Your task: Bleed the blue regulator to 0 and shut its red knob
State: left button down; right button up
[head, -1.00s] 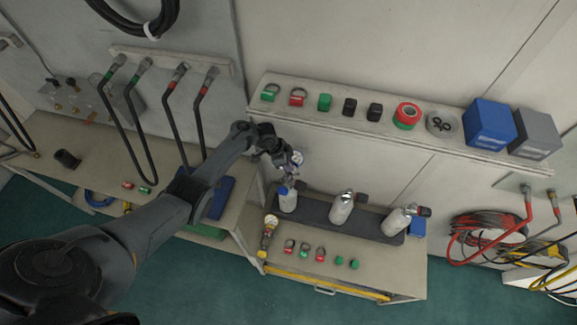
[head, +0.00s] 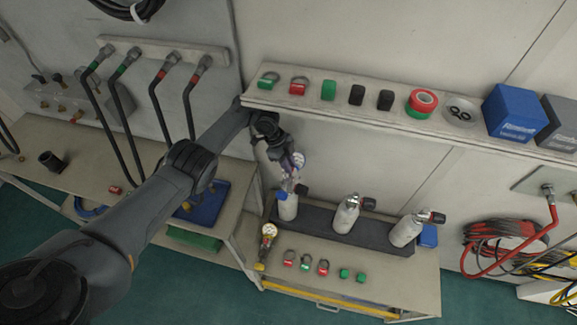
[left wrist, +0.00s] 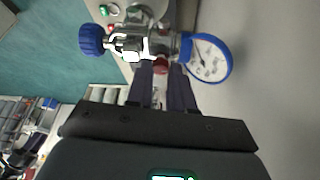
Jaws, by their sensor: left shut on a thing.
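The blue regulator (left wrist: 150,42) fills the top of the left wrist view. It has a blue knob (left wrist: 92,39) at its left and a blue-rimmed gauge (left wrist: 208,58) at its right; the needle is too small to read surely. Its red knob (left wrist: 162,67) sits between the fingertips of my left gripper (left wrist: 161,76), which is shut on it. In the head view my left gripper (head: 291,178) is at the regulator above the leftmost white cylinder (head: 287,207), with the gauge (head: 299,160) just above. The arm partly hides the regulator there. My right gripper is not in view.
Another gauge assembly (head: 267,240) and several red and green items lie in front. A shelf (head: 390,121) with blocks and tape overhangs behind.

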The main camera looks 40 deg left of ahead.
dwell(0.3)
pick_arm(q)
jog(key=c, duration=1)
grip_release()
jog(key=shift+r, duration=0.15)
jog(key=shift+a+r, duration=0.15)
jog(key=shift+r, duration=0.1)
jog(key=p+v, duration=0.4)
jog(key=v, duration=0.2)
jog(key=shift+s+a+r, duration=0.1)
jog(key=shift+a+r, duration=0.05)
jog(key=shift+r, duration=0.15)
